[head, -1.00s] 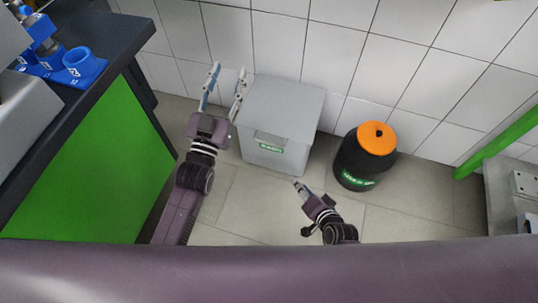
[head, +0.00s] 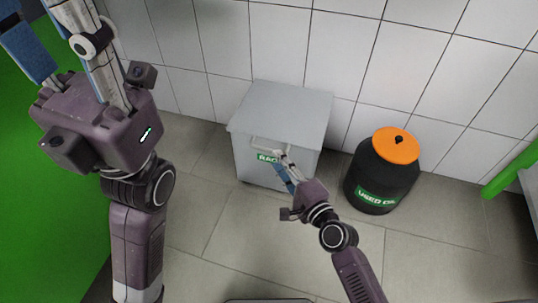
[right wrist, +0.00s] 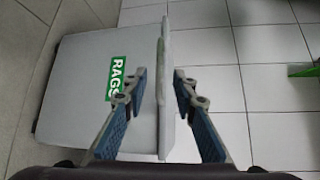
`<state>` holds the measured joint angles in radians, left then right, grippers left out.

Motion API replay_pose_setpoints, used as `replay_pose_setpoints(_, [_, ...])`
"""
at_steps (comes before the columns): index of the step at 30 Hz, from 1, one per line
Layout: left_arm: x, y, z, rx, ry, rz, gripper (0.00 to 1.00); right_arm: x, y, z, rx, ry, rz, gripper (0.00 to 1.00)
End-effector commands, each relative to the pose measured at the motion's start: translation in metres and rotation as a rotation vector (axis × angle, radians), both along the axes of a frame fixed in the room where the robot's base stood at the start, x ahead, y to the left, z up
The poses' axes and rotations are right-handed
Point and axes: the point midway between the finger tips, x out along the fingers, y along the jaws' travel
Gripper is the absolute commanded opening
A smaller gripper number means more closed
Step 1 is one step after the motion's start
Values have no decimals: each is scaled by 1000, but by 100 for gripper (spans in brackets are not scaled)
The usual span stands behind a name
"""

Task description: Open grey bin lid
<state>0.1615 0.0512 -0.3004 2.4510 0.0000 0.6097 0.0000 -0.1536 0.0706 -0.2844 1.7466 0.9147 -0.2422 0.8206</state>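The grey bin (head: 245,155) stands on the floor against the tiled wall, with a green RAGS label on its front. Its grey lid (head: 285,105) is shut, with a handle (head: 268,146) at the front edge. My right gripper (head: 284,160) is at the bin's front, by the handle and label. In the right wrist view, the fingers of my right gripper (right wrist: 157,95) are apart, one on each side of a thin grey plate at the lid's edge, with gaps visible. My left gripper (head: 58,30) is large at the upper left, fingers spread, tips partly cut off.
A black drum (head: 378,185) with an orange lid and a USED OIL label stands right of the bin. A green panel (head: 45,200) is at the left. A green bar (head: 510,172) is at the right edge. The floor (head: 225,240) before the bin is clear.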

Motion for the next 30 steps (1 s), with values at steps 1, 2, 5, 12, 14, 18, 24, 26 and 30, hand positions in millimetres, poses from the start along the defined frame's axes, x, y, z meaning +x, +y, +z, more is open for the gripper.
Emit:
replay_pose_setpoints(1, [-2,0,-1,0,-10,0,40,8,4,-2,2,-1,0,26])
replay_pose_setpoints(2, [-2,0,0,1,-14,1,40,12,7,-3,3,-1,0,26])
replay_pose_setpoints(5, [-6,-1,2,3,-36,2,40,28,14,-6,2,-2,-1,26])
replay_pose_setpoints(12, [-14,-2,8,6,-71,4,40,53,28,-10,-2,0,0,26])
replay_pose_setpoints(14, [-15,-3,9,7,-75,5,40,56,30,-11,-4,0,1,26])
replay_pose_setpoints(18, [-16,-3,11,7,-78,6,40,58,31,-10,-4,1,1,26])
replay_pose_setpoints(24, [-15,-3,11,8,-77,6,40,58,30,-10,-4,1,1,21])
replay_pose_setpoints(26, [-15,-3,11,8,-77,5,40,58,30,-10,-4,1,1,15])
replay_pose_setpoints(30, [-15,-3,11,8,-77,5,40,58,30,-10,-4,1,1,0])
